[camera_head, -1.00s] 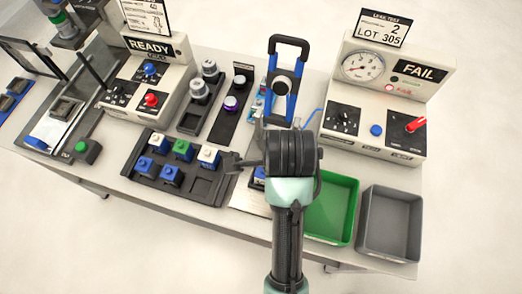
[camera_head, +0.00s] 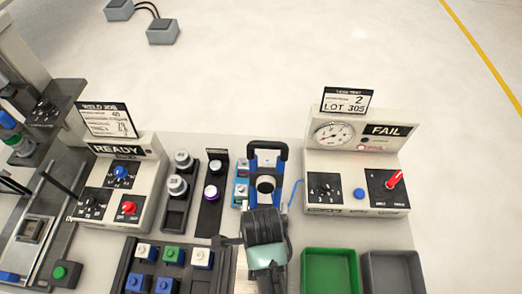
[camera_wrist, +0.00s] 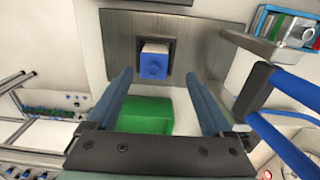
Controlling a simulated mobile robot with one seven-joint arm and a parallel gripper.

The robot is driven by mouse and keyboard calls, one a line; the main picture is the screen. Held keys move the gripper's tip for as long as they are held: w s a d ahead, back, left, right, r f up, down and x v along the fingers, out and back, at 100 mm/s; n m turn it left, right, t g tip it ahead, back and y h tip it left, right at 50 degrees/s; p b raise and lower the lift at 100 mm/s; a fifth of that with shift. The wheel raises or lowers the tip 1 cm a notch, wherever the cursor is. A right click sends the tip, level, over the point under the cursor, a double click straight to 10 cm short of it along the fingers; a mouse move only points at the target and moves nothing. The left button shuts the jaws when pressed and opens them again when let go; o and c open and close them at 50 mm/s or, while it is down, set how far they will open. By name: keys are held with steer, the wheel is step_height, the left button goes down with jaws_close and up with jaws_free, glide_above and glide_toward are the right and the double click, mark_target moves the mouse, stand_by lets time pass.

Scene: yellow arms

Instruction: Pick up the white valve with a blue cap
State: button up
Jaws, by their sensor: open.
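In the wrist view a small valve with a white body and a blue cap (camera_wrist: 153,68) sits on a grey plate (camera_wrist: 120,40). It lies ahead of and between the fingers of my gripper (camera_wrist: 157,80), apart from both. My gripper is open and empty. In the head view my gripper (camera_head: 262,228) is over the table just below the blue-handled clamp, and my wrist hides that valve. Other valves stand in a dark tray (camera_head: 118,275) at lower left, including white-and-blue ones (camera_head: 201,258) and a green one (camera_head: 173,255).
The blue-handled clamp (camera_head: 253,160) stands close to my gripper. The FAIL test box (camera_head: 330,195) is to its right. A green bin (camera_head: 330,254) and a grey bin (camera_head: 392,258) are at lower right. The READY box (camera_head: 120,180) is at left.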

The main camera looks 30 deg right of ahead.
steer(key=shift+s+f, duration=0.2)
steer(key=f, duration=0.2)
steer(key=f+p, duration=0.1)
steer(key=f, duration=0.1)
steer(key=shift+s+a+f, duration=0.2)
steer(key=shift+f, duration=0.2)
steer(key=shift+c, duration=0.3)
jaws_close()
